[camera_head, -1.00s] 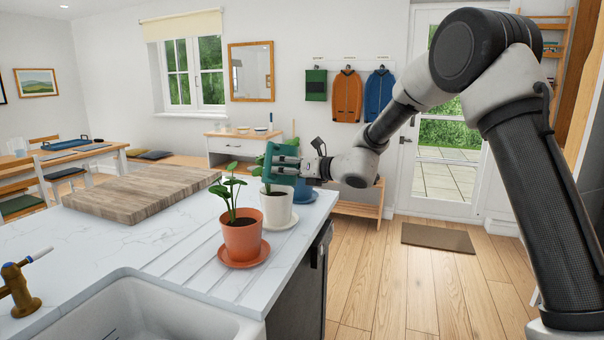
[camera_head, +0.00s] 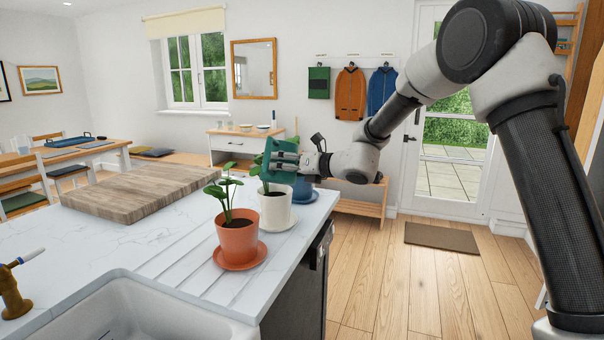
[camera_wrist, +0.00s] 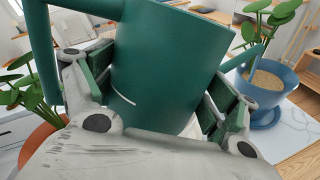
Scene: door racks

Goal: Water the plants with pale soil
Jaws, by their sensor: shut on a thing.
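My gripper (camera_head: 288,160) is shut on a dark green watering can (camera_head: 270,162), which fills the middle of the wrist view (camera_wrist: 175,60). The can is held above the counter, around the white-potted plant in the picture. A terracotta pot (camera_head: 237,244) with a leafy plant stands nearest on a matching saucer; its soil looks brown. Behind it is a white pot (camera_head: 275,212), its soil partly hidden. A blue pot (camera_head: 303,190) stands farthest back, partly behind my gripper. In the wrist view the blue pot (camera_wrist: 270,92) shows pale tan soil (camera_wrist: 263,78).
The pots stand along the right edge of the white counter (camera_head: 160,235). A wooden board (camera_head: 145,190) lies left of them. A sink (camera_head: 130,310) and brass tap (camera_head: 14,290) are in front. Open wooden floor (camera_head: 400,270) lies to the right.

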